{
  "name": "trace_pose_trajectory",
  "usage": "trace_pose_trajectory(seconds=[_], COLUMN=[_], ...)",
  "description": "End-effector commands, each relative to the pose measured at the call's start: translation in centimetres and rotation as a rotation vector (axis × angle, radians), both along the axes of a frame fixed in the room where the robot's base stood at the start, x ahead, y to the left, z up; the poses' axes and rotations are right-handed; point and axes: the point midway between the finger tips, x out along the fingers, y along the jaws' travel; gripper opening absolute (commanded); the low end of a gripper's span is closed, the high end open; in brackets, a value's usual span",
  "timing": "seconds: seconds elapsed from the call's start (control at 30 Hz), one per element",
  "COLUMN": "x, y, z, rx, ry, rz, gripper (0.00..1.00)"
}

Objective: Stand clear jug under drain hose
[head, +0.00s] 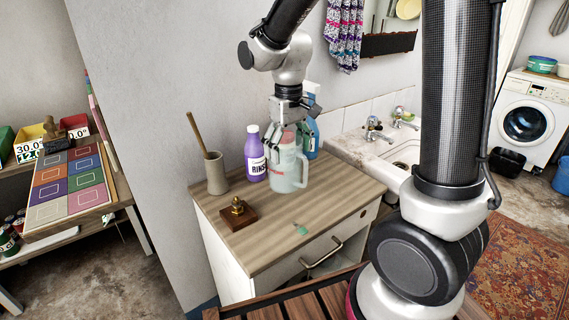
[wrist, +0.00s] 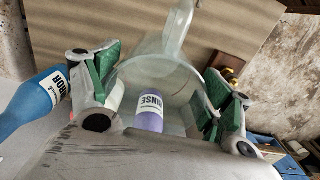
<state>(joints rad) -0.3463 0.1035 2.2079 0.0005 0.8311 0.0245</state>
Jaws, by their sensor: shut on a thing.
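The clear jug (head: 288,174) is upright at the wooden cabinet top (head: 325,207), right of the purple RINSE bottle. I cannot tell whether its base touches the top. My gripper (head: 288,128) reaches down from above and is shut on the jug near its rim. In the wrist view, the green-padded fingers of my gripper (wrist: 163,92) lie on either side of the jug (wrist: 180,62), whose handle points toward the top of the picture. The purple bottle (wrist: 150,108) shows through or beyond the jug. I cannot make out a drain hose in either view.
The purple bottle (head: 255,156), a blue bottle (head: 312,135), a beige pot with a stick (head: 216,174) and a brass piece on a wooden block (head: 238,214) crowd the cabinet. Its front right is mostly clear. A stone sink (head: 372,160) and washing machine (head: 527,118) stand right.

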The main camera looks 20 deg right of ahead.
Motion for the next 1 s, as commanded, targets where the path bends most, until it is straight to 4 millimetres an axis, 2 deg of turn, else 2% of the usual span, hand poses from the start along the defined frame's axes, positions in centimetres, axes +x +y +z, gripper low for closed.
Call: trace_pose_trajectory(seconds=[0.2, 0.3, 0.67, 0.7, 0.8, 1.0], x=[-0.1, -0.1, 0.0, 0.0, 0.0, 0.0], y=[0.0, 0.0, 0.0, 0.0, 0.0, 0.0], z=[-3.0, -3.9, -4.3, -4.3, -4.3, -4.3], rx=[-0.001, 0.0, 0.0, 0.0, 0.0, 0.0], ry=[0.003, 0.001, 0.0, 0.0, 0.0, 0.0], rz=[0.0, 0.0, 0.0, 0.0, 0.0, 0.0], gripper=[0.41, 0.41, 0.41, 0.84, 1.0, 1.0])
